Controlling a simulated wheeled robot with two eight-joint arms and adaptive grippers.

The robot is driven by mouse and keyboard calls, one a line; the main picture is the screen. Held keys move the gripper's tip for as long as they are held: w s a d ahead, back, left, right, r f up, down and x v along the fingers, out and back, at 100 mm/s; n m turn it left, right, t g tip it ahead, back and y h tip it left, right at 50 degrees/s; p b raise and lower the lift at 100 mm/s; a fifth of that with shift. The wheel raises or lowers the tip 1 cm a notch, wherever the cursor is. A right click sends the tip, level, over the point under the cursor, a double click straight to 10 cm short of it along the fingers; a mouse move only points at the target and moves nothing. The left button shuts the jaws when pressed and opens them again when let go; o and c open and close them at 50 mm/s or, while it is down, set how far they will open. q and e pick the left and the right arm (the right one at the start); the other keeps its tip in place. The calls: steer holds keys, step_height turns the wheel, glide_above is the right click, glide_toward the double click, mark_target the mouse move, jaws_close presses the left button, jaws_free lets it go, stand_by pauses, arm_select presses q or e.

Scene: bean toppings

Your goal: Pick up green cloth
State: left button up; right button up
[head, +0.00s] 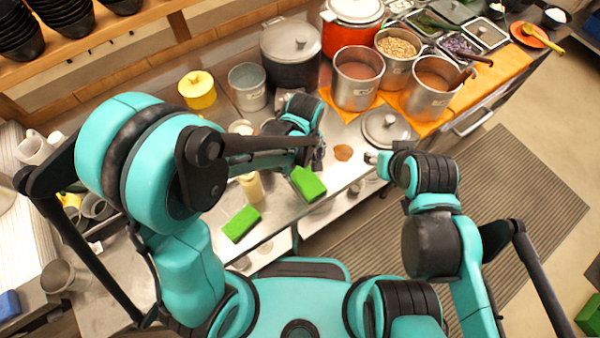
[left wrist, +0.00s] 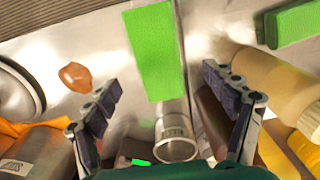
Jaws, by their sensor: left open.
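A green cloth (head: 308,184), a flat bright rectangle, lies on the steel counter near its front edge. It also shows in the left wrist view (left wrist: 152,45), at upper centre, beyond and between my finger tips. A second green cloth (head: 241,223) lies further left on the counter; it is at the upper right of the left wrist view (left wrist: 295,25). My left gripper (left wrist: 162,80) is open and empty, close behind the first cloth; in the head view its fingers (head: 318,155) are partly hidden by my arm. My right gripper (head: 372,158) is right of the cloth, too small to read.
A brown spill (head: 343,153) lies right of the cloth. A pale yellow bottle (head: 251,186) stands between the cloths.

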mark_target(304, 176)
arm_select(q)
steer(key=f+b, duration=0.2)
steer(key=f, duration=0.4)
steer(key=shift+d+f, duration=0.1)
steer(key=shift+d, duration=0.1)
steer(key=c, duration=1.2)
